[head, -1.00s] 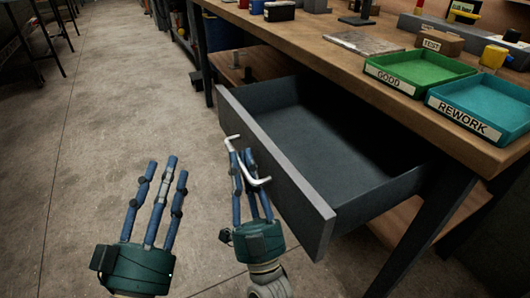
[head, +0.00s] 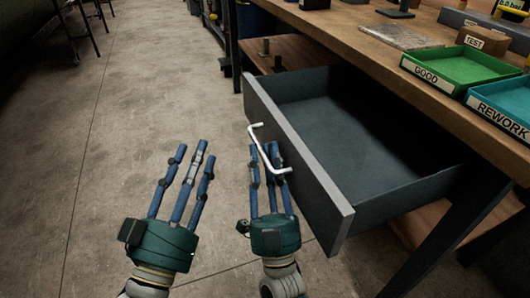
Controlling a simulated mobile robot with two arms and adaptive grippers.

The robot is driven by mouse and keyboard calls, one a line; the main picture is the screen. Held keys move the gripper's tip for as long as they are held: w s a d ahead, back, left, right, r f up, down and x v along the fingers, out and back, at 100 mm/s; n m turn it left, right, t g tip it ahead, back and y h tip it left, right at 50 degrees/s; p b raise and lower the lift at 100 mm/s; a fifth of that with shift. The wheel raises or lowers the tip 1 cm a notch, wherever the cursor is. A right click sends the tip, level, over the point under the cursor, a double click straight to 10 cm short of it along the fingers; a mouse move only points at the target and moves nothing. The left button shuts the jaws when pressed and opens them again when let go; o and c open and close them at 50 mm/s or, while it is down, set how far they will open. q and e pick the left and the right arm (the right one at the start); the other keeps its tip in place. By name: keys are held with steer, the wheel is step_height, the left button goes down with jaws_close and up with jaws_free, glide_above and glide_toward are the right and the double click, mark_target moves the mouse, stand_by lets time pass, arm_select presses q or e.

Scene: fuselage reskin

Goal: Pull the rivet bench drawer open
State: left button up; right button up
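The grey rivet bench drawer (head: 300,165) stands pulled well out from under the wooden bench top, and its inside looks empty. A white bar handle (head: 262,140) is on its front panel. My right gripper (head: 267,160) has its blue fingers at the handle, with the bar passing across the fingertips. I cannot tell whether the fingers are closed around the bar or only touching it. My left gripper (head: 192,160) is open and empty, fingers spread, over the floor to the left of the drawer.
On the bench top (head: 370,50) are a green GOOD tray (head: 450,75), a teal REWORK tray (head: 500,110) and a TEST block (head: 483,40). A bench leg (head: 440,235) stands at the lower right. The concrete floor (head: 130,110) to the left is clear.

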steer(key=v, duration=1.1)
steer(key=shift+f, duration=0.1)
